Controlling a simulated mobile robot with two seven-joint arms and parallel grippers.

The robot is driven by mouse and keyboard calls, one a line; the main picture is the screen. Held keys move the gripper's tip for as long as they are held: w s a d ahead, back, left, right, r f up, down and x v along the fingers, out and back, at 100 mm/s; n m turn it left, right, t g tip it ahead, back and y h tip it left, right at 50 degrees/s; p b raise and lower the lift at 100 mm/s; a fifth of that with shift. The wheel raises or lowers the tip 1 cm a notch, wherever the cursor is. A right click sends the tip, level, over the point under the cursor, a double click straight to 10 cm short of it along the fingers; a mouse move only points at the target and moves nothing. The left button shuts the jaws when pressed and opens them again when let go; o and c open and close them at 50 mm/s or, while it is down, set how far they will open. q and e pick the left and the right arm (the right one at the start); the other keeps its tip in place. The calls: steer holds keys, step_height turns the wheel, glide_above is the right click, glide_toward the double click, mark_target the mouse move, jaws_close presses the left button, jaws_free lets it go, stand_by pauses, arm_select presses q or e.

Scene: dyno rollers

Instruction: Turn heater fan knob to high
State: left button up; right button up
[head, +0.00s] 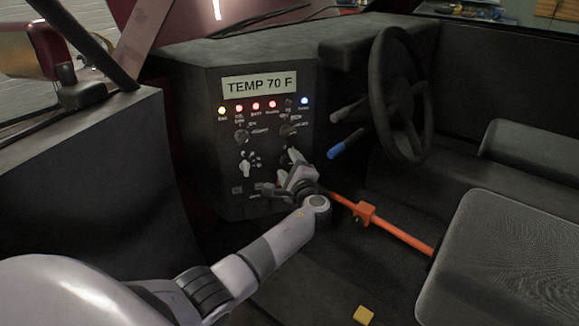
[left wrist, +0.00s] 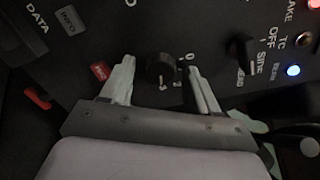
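A small round black knob (left wrist: 164,69) shows on the black dashboard panel in the left wrist view, with small white marks and a 0 around it. I take it for the heater fan knob; no readable name shows. My left gripper (left wrist: 160,66) is open, with one pale finger on each side of the knob. A gap shows at the left finger; I cannot tell whether the right finger touches. In the head view, my left gripper (head: 281,171) is at the lower right of the panel (head: 222,150) and largely hides this knob. My right gripper is not in view.
Other knobs (head: 242,136) and a dial with white marks (head: 250,163) sit close by. A row of lights and a TEMP 70 F display (head: 259,85) are above. To the right are a steering wheel (head: 399,95), a blue-tipped lever (head: 345,142) and an orange bar (head: 400,233).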

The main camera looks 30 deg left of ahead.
arm_select(q)
steer(key=p+v, duration=0.1)
steer(key=v, duration=0.6)
steer(key=shift+d+f, duration=0.1)
stand_by(0.5)
steer(key=s+d+f+n+g+h+p, duration=0.1)
steer(key=s+d+f+h+p, duration=0.2)
steer(key=s+f+h, duration=0.25)
steer(key=s+d+f+n+h+p, duration=0.2)
steer(key=s+d+f+h+p, duration=0.15)
steer(key=s+f, duration=0.35)
steer(key=s+d+r+n+h+p, duration=0.2)
steer(key=s+d+n+h, duration=0.1)
steer(key=s, duration=0.5)
steer(key=s+d+r+n+h+p, duration=0.3)
steer(key=s+n, duration=0.2)
steer(key=s, duration=0.4)
steer(key=shift+d+r+t+h, duration=0.25)
steer(key=shift+d+t+h, duration=0.05)
steer(key=shift+d+h, duration=0.1)
